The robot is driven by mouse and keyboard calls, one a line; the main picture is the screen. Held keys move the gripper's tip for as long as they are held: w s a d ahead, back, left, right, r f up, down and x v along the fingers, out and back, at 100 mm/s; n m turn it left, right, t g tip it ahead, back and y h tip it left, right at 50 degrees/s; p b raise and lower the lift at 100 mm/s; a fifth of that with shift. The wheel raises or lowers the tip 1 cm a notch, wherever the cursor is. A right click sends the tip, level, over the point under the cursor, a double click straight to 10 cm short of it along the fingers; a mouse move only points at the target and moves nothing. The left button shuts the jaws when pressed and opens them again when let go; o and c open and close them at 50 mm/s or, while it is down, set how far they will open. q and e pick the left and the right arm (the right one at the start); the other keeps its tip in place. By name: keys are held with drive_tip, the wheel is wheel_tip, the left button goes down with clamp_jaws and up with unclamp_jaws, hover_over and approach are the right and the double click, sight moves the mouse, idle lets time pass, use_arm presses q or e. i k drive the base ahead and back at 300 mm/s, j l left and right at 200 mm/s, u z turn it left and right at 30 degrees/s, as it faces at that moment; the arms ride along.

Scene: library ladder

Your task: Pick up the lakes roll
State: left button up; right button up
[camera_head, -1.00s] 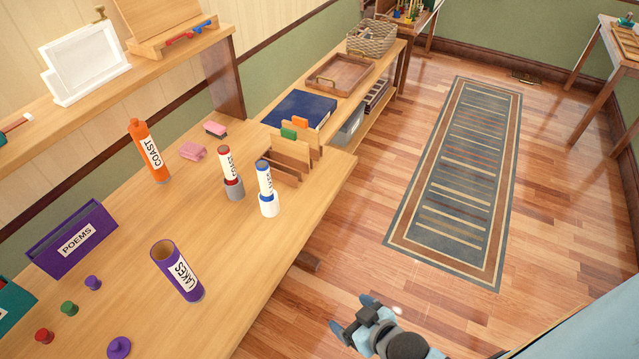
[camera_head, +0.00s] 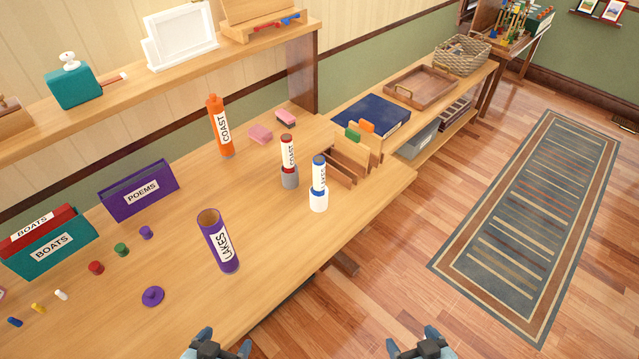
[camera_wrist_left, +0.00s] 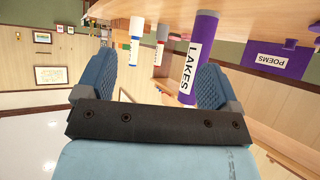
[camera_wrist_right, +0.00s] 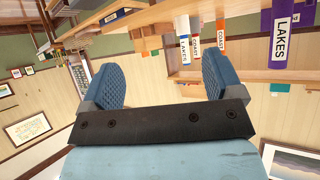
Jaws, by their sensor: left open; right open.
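The lakes roll (camera_head: 319,172), a white paper roll with blue bands and a LAKES label, stands upright in a white holder (camera_head: 318,202) near the table's right edge. A purple tube (camera_head: 218,242), also labelled LAKES, stands open-topped nearer to me; it also shows in the left wrist view (camera_wrist_left: 199,55). The lakes roll appears in the right wrist view (camera_wrist_right: 185,48), beyond the fingers. My left gripper (camera_head: 219,342) is open and empty at the table's front edge, below the tube. My right gripper (camera_head: 413,340) is open and empty over the floor, well short of the roll.
A coast roll (camera_head: 288,152) in a grey holder stands just left of the lakes roll. A wooden sorter (camera_head: 350,160) is close behind it on the right. An orange coast tube (camera_head: 220,128) stands farther back. A purple lid (camera_head: 153,296) lies left of the purple tube.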

sight(318, 161)
drive_tip(key=i+l+u, duration=0.1)
drive_tip(key=u, duration=0.85)
drive_tip(key=l+u, duration=0.85)
drive_tip(key=l, duration=0.15)
drive_tip(key=k, duration=0.05)
